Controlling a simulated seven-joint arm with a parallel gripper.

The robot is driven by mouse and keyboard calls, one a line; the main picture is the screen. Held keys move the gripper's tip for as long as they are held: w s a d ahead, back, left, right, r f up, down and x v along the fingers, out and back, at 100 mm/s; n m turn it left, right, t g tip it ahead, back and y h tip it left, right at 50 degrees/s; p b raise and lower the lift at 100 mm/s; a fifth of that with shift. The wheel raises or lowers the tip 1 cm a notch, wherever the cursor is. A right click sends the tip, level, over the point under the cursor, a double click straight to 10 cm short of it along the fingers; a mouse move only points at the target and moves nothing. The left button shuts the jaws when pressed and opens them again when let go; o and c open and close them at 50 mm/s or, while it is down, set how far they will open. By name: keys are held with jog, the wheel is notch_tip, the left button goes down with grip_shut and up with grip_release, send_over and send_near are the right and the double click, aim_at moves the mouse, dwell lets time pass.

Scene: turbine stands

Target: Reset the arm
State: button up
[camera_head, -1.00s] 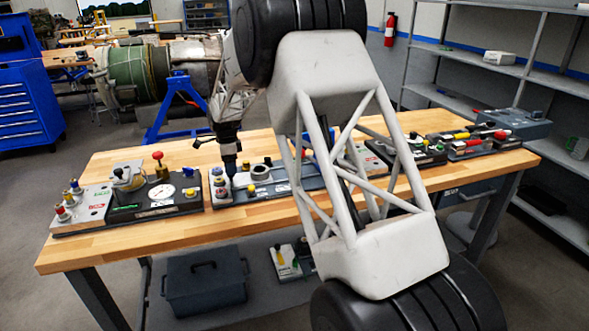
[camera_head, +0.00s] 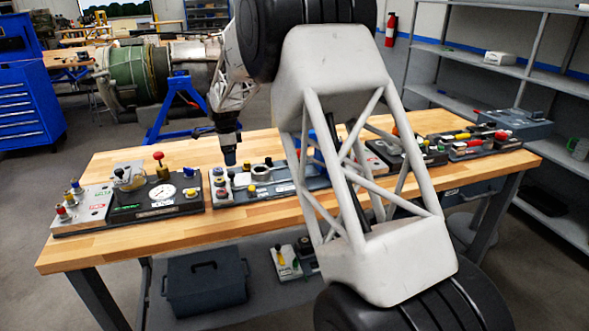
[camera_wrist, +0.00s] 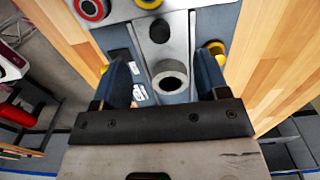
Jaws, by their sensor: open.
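My gripper (camera_head: 229,158) hangs pointing down above the middle panel (camera_head: 285,187) on the wooden workbench, clear of its knobs. In the wrist view my gripper (camera_wrist: 166,88) is open, with its two dark blue fingers spread apart and nothing held. Between and beyond the fingers a round grey hollow cylinder (camera_wrist: 170,80) stands on the panel's grey plate. A black round knob (camera_wrist: 159,32) lies farther up the plate, and a red-ringed button (camera_wrist: 91,8) is at the upper left. My large white arm link hides part of the bench in the head view.
The left panel (camera_head: 125,210) carries a gauge, a red-topped knob (camera_head: 158,156) and several small knobs. More panels and a grey box (camera_head: 520,123) stand at the right. Bare wood (camera_head: 110,243) runs along the front edge. A dark case (camera_head: 205,282) sits on the lower shelf.

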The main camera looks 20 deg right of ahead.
jog(key=shift+s+r, duration=0.1)
jog(key=s+d+r+n, duration=0.25)
jog(key=s+r, duration=0.25)
jog(key=s, duration=0.4)
jog(key=s+d+r+n+t, duration=0.1)
jog(key=s+d+r+n, duration=0.2)
jog(key=s, duration=0.6)
jog(key=s+d+r+n, duration=0.1)
jog(key=s+r+n, duration=0.2)
jog(key=s+r, duration=0.5)
jog(key=s+d+f+n, duration=0.1)
jog(key=s+f+n, duration=0.1)
jog(key=s, duration=0.9)
jog(key=s+d+f+n+t, duration=0.1)
jog(key=s+n, duration=0.3)
jog(key=s, duration=0.8)
jog(key=s+d+f+n, duration=0.1)
jog(key=s+f+n, duration=0.2)
jog(key=s, duration=0.8)
jog(key=shift+s+d+t, duration=0.15)
jog(key=shift+d+t, duration=0.15)
jog(key=shift+d, duration=0.1)
